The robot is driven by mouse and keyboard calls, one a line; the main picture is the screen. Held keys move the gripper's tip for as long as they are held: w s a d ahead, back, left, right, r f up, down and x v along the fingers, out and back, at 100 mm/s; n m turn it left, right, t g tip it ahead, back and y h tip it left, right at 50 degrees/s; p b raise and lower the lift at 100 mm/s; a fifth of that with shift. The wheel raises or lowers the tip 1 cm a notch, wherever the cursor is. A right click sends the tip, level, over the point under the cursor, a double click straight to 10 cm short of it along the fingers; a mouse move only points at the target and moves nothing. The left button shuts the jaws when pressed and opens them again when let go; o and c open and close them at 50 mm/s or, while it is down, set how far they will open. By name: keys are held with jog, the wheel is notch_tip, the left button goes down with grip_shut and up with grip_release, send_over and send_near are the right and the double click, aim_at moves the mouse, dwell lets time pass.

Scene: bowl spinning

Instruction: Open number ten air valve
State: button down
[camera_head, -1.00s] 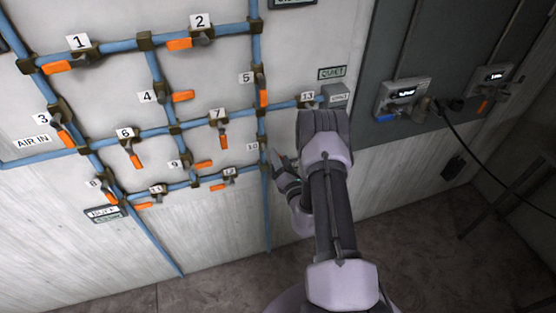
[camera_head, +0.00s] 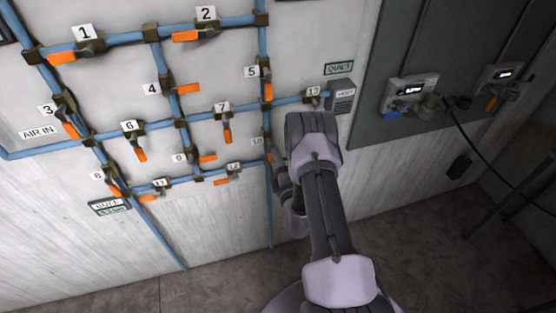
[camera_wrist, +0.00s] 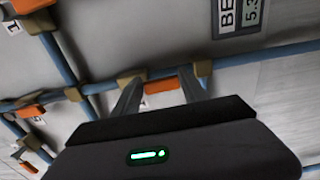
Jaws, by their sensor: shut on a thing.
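The number ten label (camera_head: 257,141) stands beside the vertical blue pipe, left of my arm. A small orange part of the valve handle (camera_head: 269,156) shows just below it; the valve body is mostly hidden. My gripper (camera_head: 277,171) is at this handle, its fingers partly hidden by my wrist. In the wrist view, the two dark fingers (camera_wrist: 160,88) stand on either side of an orange handle (camera_wrist: 160,86), and my gripper is shut on it. No number shows beside that handle there.
Other orange-handled valves sit close by, including number twelve (camera_head: 228,176) at lower left and number five (camera_head: 267,86) above. A dark panel (camera_head: 440,80) with gauges is at right. The floor below is clear.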

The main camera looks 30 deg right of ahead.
jog(key=shift+w+r, duration=0.1)
dwell(0.5)
jog(key=c, duration=0.6)
grip_release()
jog(key=shift+a, duration=0.1)
